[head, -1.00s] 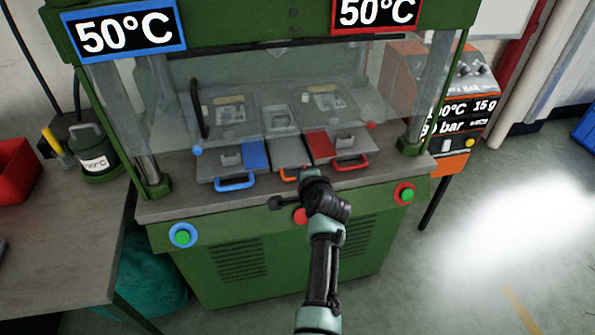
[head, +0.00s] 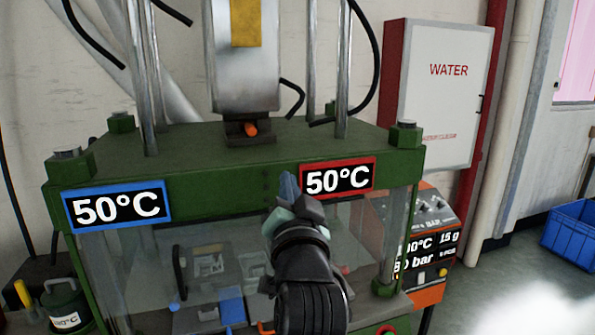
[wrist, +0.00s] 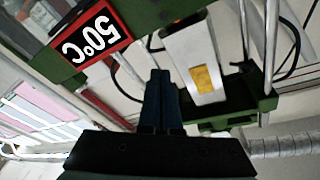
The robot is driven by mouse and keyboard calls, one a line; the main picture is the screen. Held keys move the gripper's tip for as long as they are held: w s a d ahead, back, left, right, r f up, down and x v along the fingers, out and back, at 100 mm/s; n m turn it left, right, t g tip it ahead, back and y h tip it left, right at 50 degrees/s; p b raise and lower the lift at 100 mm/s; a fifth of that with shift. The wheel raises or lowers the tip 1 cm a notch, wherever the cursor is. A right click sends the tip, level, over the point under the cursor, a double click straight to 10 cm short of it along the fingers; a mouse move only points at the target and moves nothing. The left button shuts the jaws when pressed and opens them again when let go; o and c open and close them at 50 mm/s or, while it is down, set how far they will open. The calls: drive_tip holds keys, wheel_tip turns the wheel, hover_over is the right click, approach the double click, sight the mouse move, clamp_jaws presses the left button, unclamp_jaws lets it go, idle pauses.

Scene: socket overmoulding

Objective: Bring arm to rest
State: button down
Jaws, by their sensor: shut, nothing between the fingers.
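My arm rises in front of the green press (head: 240,165) in the head view. My gripper (head: 289,186) points up, just left of the red-framed 50°C display (head: 337,179). In the wrist view my gripper's fingers (wrist: 160,75) are together with nothing between them. That view is tilted and shows the red-framed display (wrist: 90,37) at the upper left and the press cylinder (wrist: 195,60) behind the fingertips. I cannot tell the gap between the gripper and the press frame.
A blue-framed 50°C display (head: 117,206) is on the press's left. A clear guard covers the moulds, partly hidden by my arm. A white WATER cabinet (head: 447,90) hangs behind at right. An orange machine (head: 430,245) and a blue crate (head: 572,232) stand at right.

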drive_tip(key=s+d+r+n+t+h+p, duration=0.1)
drive_tip(key=s+r+n+t, duration=0.4)
drive_tip(key=s+r, duration=2)
drive_tip(key=t+h+p, duration=0.1)
drive_tip(key=t, duration=0.1)
drive_tip(key=shift+d+t+p, duration=0.15)
drive_tip(key=shift+t+p, duration=0.15)
drive_tip(key=shift+p, duration=0.05)
